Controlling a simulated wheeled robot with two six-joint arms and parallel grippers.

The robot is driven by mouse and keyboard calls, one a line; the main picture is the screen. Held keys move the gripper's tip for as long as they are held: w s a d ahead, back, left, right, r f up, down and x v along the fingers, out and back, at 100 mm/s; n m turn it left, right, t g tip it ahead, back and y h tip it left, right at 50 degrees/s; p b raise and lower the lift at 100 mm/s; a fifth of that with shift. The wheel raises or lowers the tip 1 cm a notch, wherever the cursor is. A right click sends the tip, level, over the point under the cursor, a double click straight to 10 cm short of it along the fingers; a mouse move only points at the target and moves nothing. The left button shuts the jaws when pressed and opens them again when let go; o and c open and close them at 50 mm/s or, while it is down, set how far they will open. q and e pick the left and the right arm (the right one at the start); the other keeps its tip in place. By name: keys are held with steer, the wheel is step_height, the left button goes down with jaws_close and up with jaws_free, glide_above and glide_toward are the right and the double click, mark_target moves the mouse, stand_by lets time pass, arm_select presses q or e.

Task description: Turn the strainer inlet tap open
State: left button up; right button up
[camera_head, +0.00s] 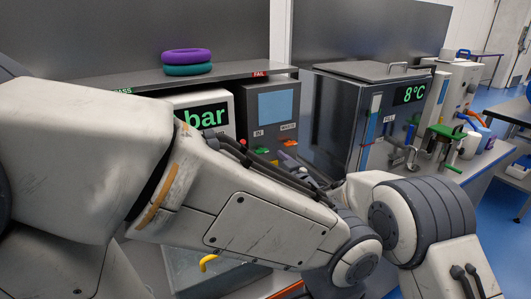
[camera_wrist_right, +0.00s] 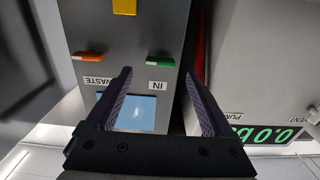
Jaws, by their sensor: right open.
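The grey cabinet with a blue screen carries a green tap handle (camera_head: 261,150) under the label IN and an orange handle (camera_head: 290,143) under WASTE. In the right wrist view, which is upside down, the green handle (camera_wrist_right: 160,60) lies level between my open right fingers (camera_wrist_right: 158,76), just beyond their tips and nearer the right one. The fingers hold nothing, and contact with the handle does not show. In the head view my right gripper (camera_head: 284,161) is partly hidden behind my arm, below the handles. My left gripper is not in view.
The orange handle (camera_wrist_right: 88,56) is left of my fingers in the wrist view, and a yellow part (camera_wrist_right: 124,6) shows beyond. A white box with a "bar" display (camera_head: 205,116) stands beside the cabinet. A shelf (camera_head: 130,84) with two rings (camera_head: 187,57) overhangs them. A steel tank (camera_head: 335,120) stands right.

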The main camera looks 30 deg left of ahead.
mark_target(262, 153)
steer(key=shift+x, duration=1.95)
jaws_close()
steer(key=shift+f+n+b, duration=0.15)
steer(key=shift+n+b, duration=0.55)
steer(key=shift+b, duration=0.1)
steer(key=n+b, duration=0.8)
steer(key=b, duration=0.1)
steer(key=shift+s+f+n, duration=0.1)
steer(key=shift+f+n, duration=0.05)
steer(key=shift+n, duration=0.25)
steer(key=n+b, duration=0.6)
steer(key=n, duration=0.1)
steer(key=shift+a+n, duration=0.1)
steer(key=shift+n, duration=0.5)
